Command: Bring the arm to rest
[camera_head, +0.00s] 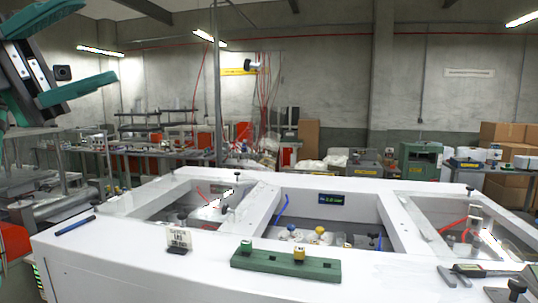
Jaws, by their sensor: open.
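My gripper (101,40) is in the upper left corner of the head view, raised above the white bench. Its two teal fingers are spread wide apart with nothing between them. Part of the upper finger is cut off by the picture's edge. The dark palm with light strips shows at the left, and most of my arm is out of view.
A white bench frame (130,262) with recessed bays fills the front. The air around my gripper looks clear.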

